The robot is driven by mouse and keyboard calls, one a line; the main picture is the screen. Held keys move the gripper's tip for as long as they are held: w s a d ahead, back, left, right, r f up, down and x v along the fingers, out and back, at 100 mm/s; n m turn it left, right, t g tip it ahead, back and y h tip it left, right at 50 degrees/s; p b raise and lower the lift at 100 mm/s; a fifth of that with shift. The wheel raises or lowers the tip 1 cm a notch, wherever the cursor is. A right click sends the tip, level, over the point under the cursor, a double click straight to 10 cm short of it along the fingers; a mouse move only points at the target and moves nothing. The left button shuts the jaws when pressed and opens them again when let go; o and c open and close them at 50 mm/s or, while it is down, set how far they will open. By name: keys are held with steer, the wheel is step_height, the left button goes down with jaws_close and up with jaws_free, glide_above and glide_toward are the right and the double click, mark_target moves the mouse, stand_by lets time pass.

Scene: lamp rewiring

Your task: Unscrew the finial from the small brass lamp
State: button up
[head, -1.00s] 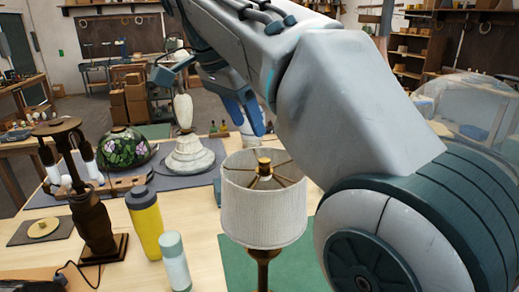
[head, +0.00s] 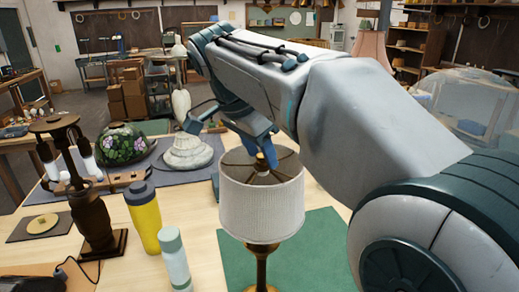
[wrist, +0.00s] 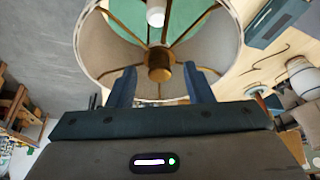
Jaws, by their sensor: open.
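The small brass lamp has a brass stem (head: 262,265) and a pale fabric drum shade (head: 261,212), and stands upright in the front middle of the head view. Its brass finial (wrist: 158,62) sits at the hub of the shade's spokes in the wrist view; in the head view it is mostly hidden by my fingers. My gripper (head: 262,150) is open, pointing down over the top of the shade. In the wrist view its two blue fingers (wrist: 160,76) stand on either side of the finial, with gaps visible. A white bulb (wrist: 156,15) shows inside the shade.
A yellow bottle (head: 145,220) and a pale green-capped bottle (head: 174,262) stand left of the lamp. A dark candelabra-like lamp (head: 92,220) is further left. A stained-glass shade (head: 122,145) and a white lamp base (head: 188,153) stand behind. The green mat (head: 318,250) is clear at right.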

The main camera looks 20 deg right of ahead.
steer(key=c, duration=1)
steer(key=n+t+b, duration=0.1)
steer(key=n, duration=0.2)
steer(key=shift+s+d, duration=0.1)
steer(key=n+y, duration=0.1)
steer(key=n, duration=0.1)
steer(key=n+t+b, duration=0.1)
steer(key=n, duration=0.1)
steer(key=shift+r+n+y, duration=0.1)
steer(key=shift+n+y, duration=0.3)
steer(key=shift+n+t, duration=0.3)
steer(key=n+y, duration=0.1)
steer(key=n, duration=0.2)
steer(key=shift+d, duration=0.15)
steer(key=n+y, duration=0.2)
steer(key=n, duration=0.1)
steer(key=shift+d+n+p, duration=0.1)
steer(key=shift+n+p, duration=0.25)
steer(key=shift+n, duration=0.55)
